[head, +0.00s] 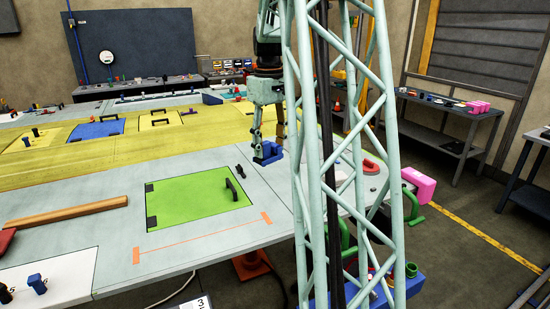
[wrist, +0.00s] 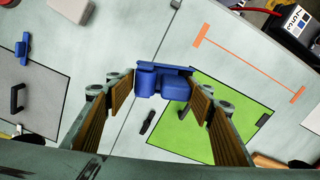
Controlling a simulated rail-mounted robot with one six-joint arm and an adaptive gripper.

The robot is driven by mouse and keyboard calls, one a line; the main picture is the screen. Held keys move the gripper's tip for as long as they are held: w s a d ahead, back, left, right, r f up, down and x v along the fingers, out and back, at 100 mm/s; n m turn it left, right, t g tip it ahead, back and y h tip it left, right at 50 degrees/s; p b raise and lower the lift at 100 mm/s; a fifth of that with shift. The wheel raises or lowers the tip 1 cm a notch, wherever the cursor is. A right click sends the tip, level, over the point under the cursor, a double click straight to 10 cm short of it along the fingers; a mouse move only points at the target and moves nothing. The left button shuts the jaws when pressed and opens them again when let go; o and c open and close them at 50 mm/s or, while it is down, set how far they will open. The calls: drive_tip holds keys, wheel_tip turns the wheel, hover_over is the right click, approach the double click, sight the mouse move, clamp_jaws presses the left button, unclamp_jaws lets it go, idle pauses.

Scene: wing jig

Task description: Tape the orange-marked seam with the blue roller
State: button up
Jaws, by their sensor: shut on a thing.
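The blue roller (head: 268,153) is held in my gripper (head: 268,143) above the wing's grey surface, to the right of the green panel. In the wrist view the blue roller (wrist: 163,83) sits between the two brown-padded fingers of my gripper (wrist: 160,95), which are shut on it. The orange-marked seam (head: 203,238) is a thin orange line with a short bar at each end, in front of the green panel. The seam (wrist: 248,62) also shows whole in the wrist view, at upper right, apart from the roller. No tape shows on it.
A green panel (head: 198,203) with a black handle (head: 232,188) lies beside the seam. A wooden bar (head: 68,214) lies at left. A small black part (head: 241,171) lies near the panel's far edge. The surface around the seam is clear. A lattice column blocks part of the right side.

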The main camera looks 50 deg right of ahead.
drive_tip(key=w+r+m+b, duration=0.2)
drive_tip(key=w+r+m, duration=0.2)
drive_tip(key=m, duration=0.2)
drive_tip(key=shift+a+r, duration=0.3)
drive_tip(key=shift+r, duration=0.1)
drive_tip(key=shift+w+a, duration=0.1)
drive_tip(key=shift+w, duration=0.15)
